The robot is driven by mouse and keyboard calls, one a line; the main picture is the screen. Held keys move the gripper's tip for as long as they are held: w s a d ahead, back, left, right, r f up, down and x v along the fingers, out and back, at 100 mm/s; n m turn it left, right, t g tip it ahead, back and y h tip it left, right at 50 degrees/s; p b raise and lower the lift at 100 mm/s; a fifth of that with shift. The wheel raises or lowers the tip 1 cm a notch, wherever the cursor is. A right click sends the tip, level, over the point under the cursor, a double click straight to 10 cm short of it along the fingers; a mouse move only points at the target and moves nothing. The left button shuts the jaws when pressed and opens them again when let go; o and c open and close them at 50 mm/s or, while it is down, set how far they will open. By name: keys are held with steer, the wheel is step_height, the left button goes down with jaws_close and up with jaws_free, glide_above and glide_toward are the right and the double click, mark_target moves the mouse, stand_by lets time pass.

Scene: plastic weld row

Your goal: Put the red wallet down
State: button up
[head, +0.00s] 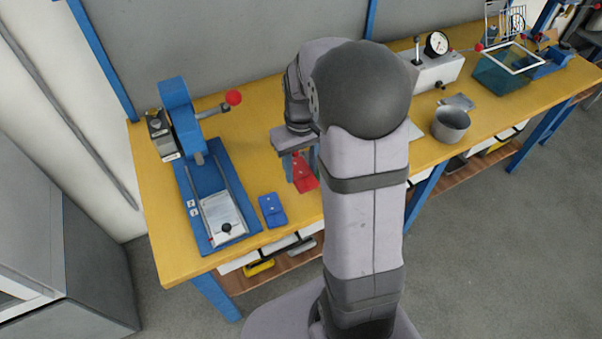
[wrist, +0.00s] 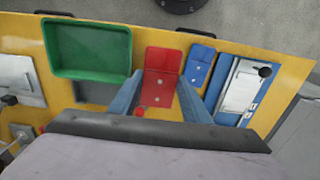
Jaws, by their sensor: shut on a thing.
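The red wallet (head: 303,172) is between the fingers of my gripper (head: 299,162), over the yellow bench. In the wrist view the red wallet (wrist: 160,78) shows a fold line and pale snaps, with a blue finger on each side of my gripper (wrist: 158,98). My gripper is shut on it. I cannot tell whether the wallet touches the bench top. A blue wallet (head: 272,210) lies on the bench just left of it; it also shows in the wrist view (wrist: 199,64). My arm hides part of the bench.
A blue press (head: 181,120) with a red-knobbed lever stands on the left. A green tray (wrist: 88,47) lies beside the red wallet in the wrist view. A grey pot (head: 450,124) and a gauge box (head: 434,72) are on the right. Bare yellow bench (head: 252,120) shows behind.

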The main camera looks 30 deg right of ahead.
mark_target(220, 212)
stand_by(0.4)
steer(key=shift+w+a+r, duration=0.15)
steer(key=shift+a, duration=0.4)
steer(key=w+a+r+p, duration=0.1)
steer(key=w+a, duration=0.1)
steer(key=a, duration=0.8)
steer(key=w+a+r+p, duration=0.1)
steer(key=w+a, duration=0.1)
steer(key=a, duration=0.8)
steer(key=shift+a+r, duration=0.3)
steer(key=shift+a, duration=0.05)
steer(key=shift+f+p, duration=1.35)
steer(key=shift+f, duration=3.65)
steer(key=shift+f, duration=0.15)
steer(key=o, duration=1)
steer(key=shift+o, duration=0.2)
